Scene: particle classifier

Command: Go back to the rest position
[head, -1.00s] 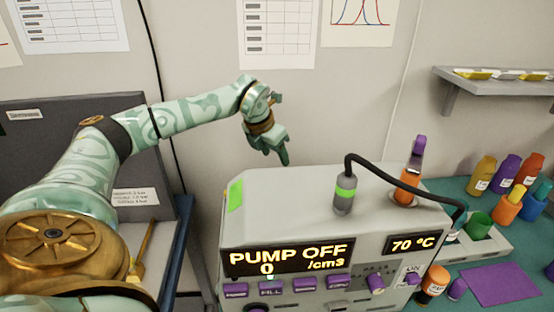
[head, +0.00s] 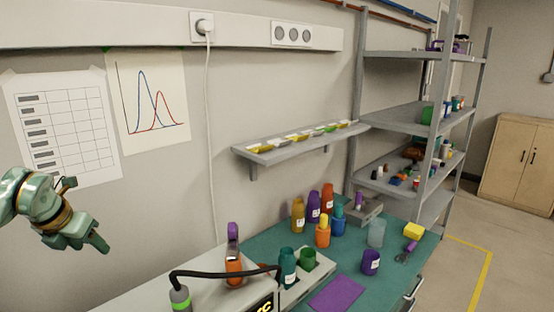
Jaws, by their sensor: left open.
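My left gripper (head: 88,236) is at the left edge of the head view, raised in front of the wall. It is open and empty, and touches nothing. The grey machine (head: 140,296) is cut off at the bottom of the view, below and to the right of the gripper. Its black cable (head: 220,272) runs from a grey probe with a green band (head: 180,297). An orange bottle with a purple top (head: 234,262) stands on the machine. My right gripper does not show.
A teal bench (head: 395,262) holds several coloured bottles and a purple mat (head: 337,293). A small wall shelf (head: 290,150) hangs above it. A grey shelving rack (head: 408,118) stands behind the bench. Open floor (head: 500,262) and a wooden cabinet (head: 518,165) lie to the right.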

